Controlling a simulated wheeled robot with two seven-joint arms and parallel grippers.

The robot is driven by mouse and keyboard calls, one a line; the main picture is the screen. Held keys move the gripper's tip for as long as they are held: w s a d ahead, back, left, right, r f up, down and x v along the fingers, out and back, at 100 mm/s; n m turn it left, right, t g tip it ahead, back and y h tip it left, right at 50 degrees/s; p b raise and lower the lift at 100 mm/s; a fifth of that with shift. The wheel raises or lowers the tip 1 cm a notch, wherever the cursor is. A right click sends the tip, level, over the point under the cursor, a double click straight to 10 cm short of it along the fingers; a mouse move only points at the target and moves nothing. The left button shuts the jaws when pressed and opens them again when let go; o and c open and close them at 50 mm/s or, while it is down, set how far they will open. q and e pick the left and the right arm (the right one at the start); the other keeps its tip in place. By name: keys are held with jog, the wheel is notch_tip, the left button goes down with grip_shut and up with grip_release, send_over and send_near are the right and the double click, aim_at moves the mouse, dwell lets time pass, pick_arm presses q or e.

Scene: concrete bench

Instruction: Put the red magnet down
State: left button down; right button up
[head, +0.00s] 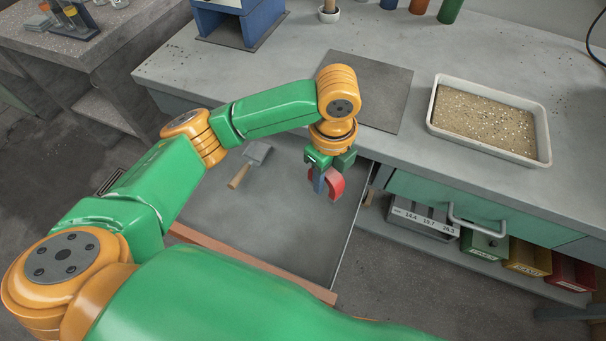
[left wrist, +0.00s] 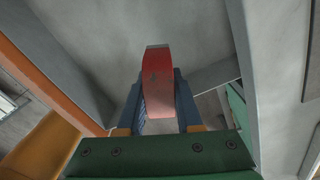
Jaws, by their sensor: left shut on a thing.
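The red magnet (head: 336,184) is a curved red piece held at the tip of my left gripper (head: 322,182). In the left wrist view the magnet (left wrist: 168,95) stands between the two blue fingers of the left gripper (left wrist: 160,108), with a grey end showing. My left gripper is shut on it and points down above the open drawer (head: 285,235). The magnet appears to be above the drawer's grey floor; the exact gap cannot be told. My right gripper is not in view.
A wooden-handled scraper (head: 249,165) lies in the drawer, left of my gripper. The drawer floor around the magnet is largely clear. On the bench are a dark mat (head: 385,90) and a white tray of sandy grit (head: 434,122). Several boxes stand on the shelf below.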

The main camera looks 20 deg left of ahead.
pick_arm(q)
jog(key=w+a+f, duration=0.1)
jog(key=f, duration=0.1)
jog(key=w+a+f, duration=0.1)
jog(key=a+f, duration=0.1)
jog(key=w+a+f+b, duration=0.1)
jog(key=f, duration=0.1)
jog(key=shift+w+a, duration=0.15)
notch_tip(320, 180, down, 3)
jog(key=shift+w+a+f, duration=0.1)
jog(key=shift+a+f, duration=0.05)
jog(key=c, duration=0.6)
grip_release()
jog(key=shift+f, duration=0.1)
notch_tip(320, 180, up, 12)
jog(key=shift+r+p, duration=0.15)
jog(key=shift+p, duration=0.45)
